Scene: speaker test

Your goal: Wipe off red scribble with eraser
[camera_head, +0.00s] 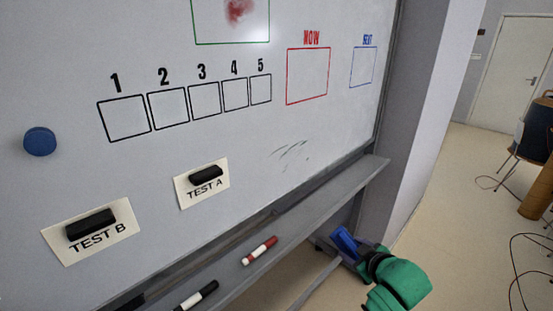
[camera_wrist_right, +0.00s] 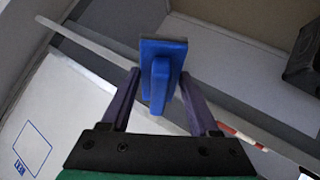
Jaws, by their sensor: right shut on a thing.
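The red scribble (camera_head: 238,10) is a smeared red patch inside a green-outlined box at the top of the whiteboard (camera_head: 80,40); the picture's top edge cuts the box off. My right gripper (camera_head: 350,248) is low at the right, beside the tray's right part and well below the scribble. It is shut on a blue eraser (camera_head: 343,238). In the right wrist view the eraser (camera_wrist_right: 165,48) has a flat plate and a raised handle, with the purple fingers on either side of the handle. My left gripper is not in view.
The board tray (camera_head: 330,194) runs below the board, with a red marker (camera_head: 259,250) and a black marker (camera_head: 197,296) on it. Black blocks sit on labels TEST A (camera_head: 206,174) and TEST B (camera_head: 90,222). A blue round magnet (camera_head: 40,141) is at left. Faint dark smudges (camera_head: 290,150) mark the board.

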